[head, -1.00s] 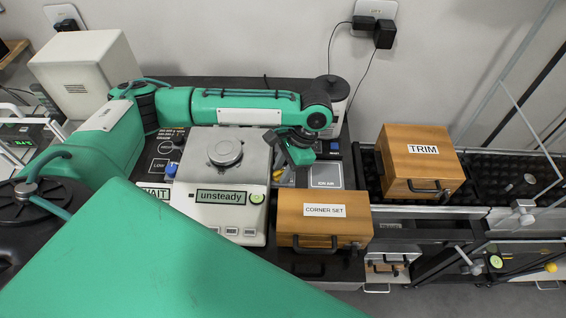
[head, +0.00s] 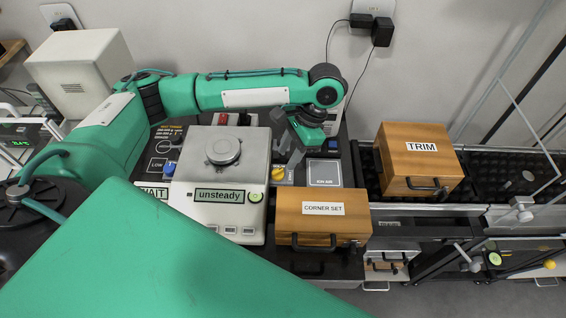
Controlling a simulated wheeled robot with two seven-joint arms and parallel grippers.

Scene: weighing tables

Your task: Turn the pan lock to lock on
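A yellow knob (head: 278,173) sits on the dark panel just right of the balance, partly visible behind the corner set box. It may be the pan lock, but its label and setting are too small to read. The balance (head: 190,205) has a round pan piece (head: 223,150) on top, and its display (head: 220,196) reads "unsteady". My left gripper (head: 288,152) reaches down just above and behind the yellow knob. Its fingers look apart, with nothing visible between them. I cannot tell whether a fingertip touches the panel. My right gripper is not in view.
The CORNER SET wooden box (head: 290,231) stands close in front of the knob. The TRIM box (head: 398,181) is farther right. An ION AIR plate (head: 324,174) lies right of the knob. A blue knob (head: 170,168) is left of the balance. My large green part covers the lower left.

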